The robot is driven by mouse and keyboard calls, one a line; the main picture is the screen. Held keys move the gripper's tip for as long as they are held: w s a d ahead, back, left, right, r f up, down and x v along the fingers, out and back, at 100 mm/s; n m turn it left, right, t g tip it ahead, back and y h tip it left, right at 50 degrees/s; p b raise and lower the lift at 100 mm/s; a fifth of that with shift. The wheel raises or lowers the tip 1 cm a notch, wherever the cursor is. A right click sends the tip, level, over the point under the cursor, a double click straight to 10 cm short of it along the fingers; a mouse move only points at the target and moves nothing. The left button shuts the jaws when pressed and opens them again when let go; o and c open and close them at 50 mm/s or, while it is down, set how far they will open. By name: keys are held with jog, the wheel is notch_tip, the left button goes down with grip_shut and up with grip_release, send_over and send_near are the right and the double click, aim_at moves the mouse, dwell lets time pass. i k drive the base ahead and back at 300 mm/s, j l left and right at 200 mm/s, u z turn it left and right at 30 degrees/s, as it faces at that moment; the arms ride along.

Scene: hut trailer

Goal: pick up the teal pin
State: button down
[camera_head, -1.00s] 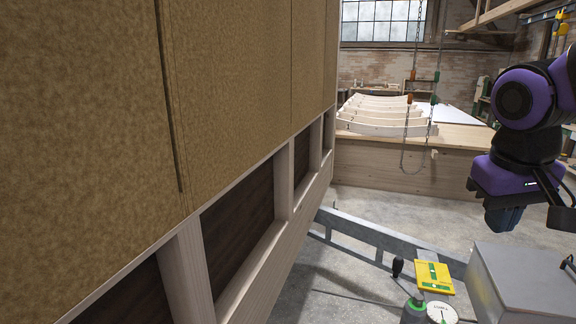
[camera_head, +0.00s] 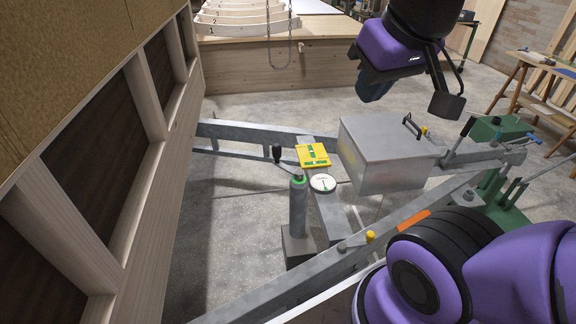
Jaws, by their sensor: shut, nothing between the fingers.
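I cannot make out a teal pin for certain in this view. My gripper (camera_head: 372,91) hangs at the upper middle right, below the purple wrist. Its dark fingers point down and are together, with nothing seen between them. It is in the air above and behind the grey metal box (camera_head: 380,163), apart from it. A yellow plate (camera_head: 313,155) with green marks lies on the trailer frame left of the box. A round white dial (camera_head: 322,183) sits just in front of it.
A grey jack post (camera_head: 298,210) with a green collar stands on the frame. The metal drawbar beams (camera_head: 335,255) cross the lower middle. The wooden hut wall (camera_head: 95,180) fills the left. Concrete floor (camera_head: 235,230) is clear between the wall and the jack.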

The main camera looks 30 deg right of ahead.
aim_at(499, 133)
jog(key=l+z, duration=0.2)
jog(key=z, duration=0.2)
jog(key=l+z, duration=0.25)
jog(key=z, duration=0.15)
jog(key=i+l+z, duration=0.1)
jog(key=z, duration=0.3)
jog(key=i+l+z, duration=0.1)
jog(key=l, duration=0.3)
jog(key=i+l+z, duration=0.1)
jog(key=i+l, duration=0.15)
jog(key=l, duration=0.15)
jog(key=i+l+z, duration=0.1)
jog(key=l, duration=0.25)
jog(key=i+l+z, duration=0.1)
jog(key=i+l, duration=0.25)
jog(key=i+l+u, duration=0.1)
jog(key=l, duration=0.15)
jog(key=l+u, duration=0.1)
jog(key=l, duration=0.15)
jog(key=i+l+u, duration=0.2)
jog(key=i, duration=0.2)
jog(key=i+l+u, duration=0.2)
jog(key=i, duration=0.15)
